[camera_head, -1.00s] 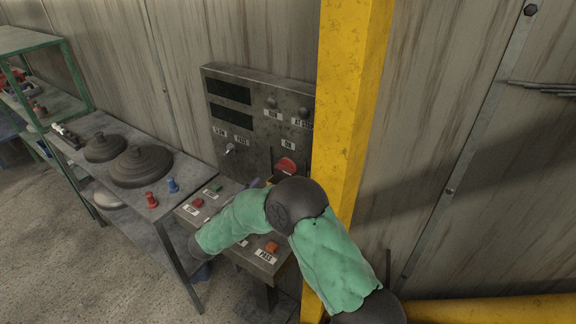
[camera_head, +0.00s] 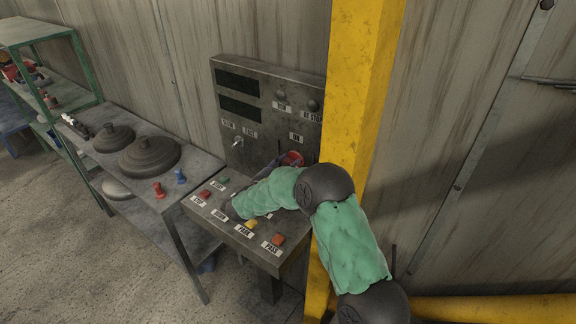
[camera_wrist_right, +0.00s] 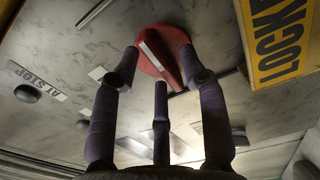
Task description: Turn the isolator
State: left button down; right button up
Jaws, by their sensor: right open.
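The isolator is a round red knob with a raised red grip and a pale stripe, seen in the right wrist view (camera_wrist_right: 172,58). In the head view the isolator (camera_head: 292,158) shows only partly on the upright grey panel (camera_head: 255,150), behind my right arm. My right gripper (camera_wrist_right: 160,72) is open, its fingers spread around the knob's near side. Two fingertips lie close to the rim on either side of the grip, and the third is below. I cannot tell whether they touch. My left gripper is not in view.
A yellow post (camera_head: 358,90) stands right beside the panel, close to my right arm. A button console (camera_head: 232,228) lies below the arm. A bench (camera_head: 205,168) with dark round lids stands to the left. A yellow lock-out sign (camera_wrist_right: 280,40) is beside the knob.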

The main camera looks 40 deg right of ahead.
grip_shut()
